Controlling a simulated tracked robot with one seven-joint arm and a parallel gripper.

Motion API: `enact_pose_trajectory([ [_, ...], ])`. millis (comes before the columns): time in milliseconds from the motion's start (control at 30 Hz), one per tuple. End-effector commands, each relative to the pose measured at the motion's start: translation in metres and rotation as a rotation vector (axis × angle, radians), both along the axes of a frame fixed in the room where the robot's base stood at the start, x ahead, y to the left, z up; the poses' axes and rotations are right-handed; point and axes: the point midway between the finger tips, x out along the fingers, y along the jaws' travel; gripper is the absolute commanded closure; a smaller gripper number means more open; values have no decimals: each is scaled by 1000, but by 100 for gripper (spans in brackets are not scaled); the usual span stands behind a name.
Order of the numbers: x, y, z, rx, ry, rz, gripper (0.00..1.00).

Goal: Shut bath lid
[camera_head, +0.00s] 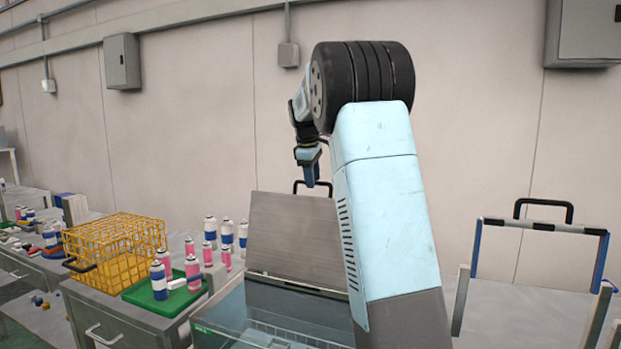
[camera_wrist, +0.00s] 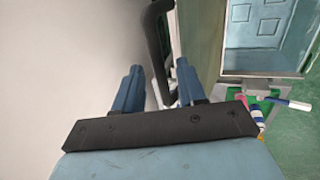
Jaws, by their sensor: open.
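The bath lid (camera_head: 292,235) is a grey panel standing raised at the back of the glass-walled bath (camera_head: 232,312). A black handle (camera_head: 300,184) sits on the lid's top edge. My gripper (camera_head: 311,180) points down at this handle. In the wrist view, the two blue fingers of my gripper (camera_wrist: 158,66) are apart, with the black handle (camera_wrist: 157,40) showing between them. I cannot tell whether a finger touches the handle. The bath's blue-green inside (camera_wrist: 262,30) shows at the upper right there. My arm hides part of the lid's right side and the bath.
Left of the bath, a green tray (camera_head: 150,303) holds several aerosol cans, and more cans stand behind it. A yellow wire basket (camera_head: 115,245) is farther left. A frame with a black handle (camera_head: 543,211) stands at right. The wall is close behind.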

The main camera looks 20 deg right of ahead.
Motion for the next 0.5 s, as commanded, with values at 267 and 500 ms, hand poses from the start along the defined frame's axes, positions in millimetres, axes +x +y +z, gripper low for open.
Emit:
enact_pose_trajectory([
  [267,0,0,-1,0,0,0,60],
  [500,0,0,-1,0,0,1,82],
])
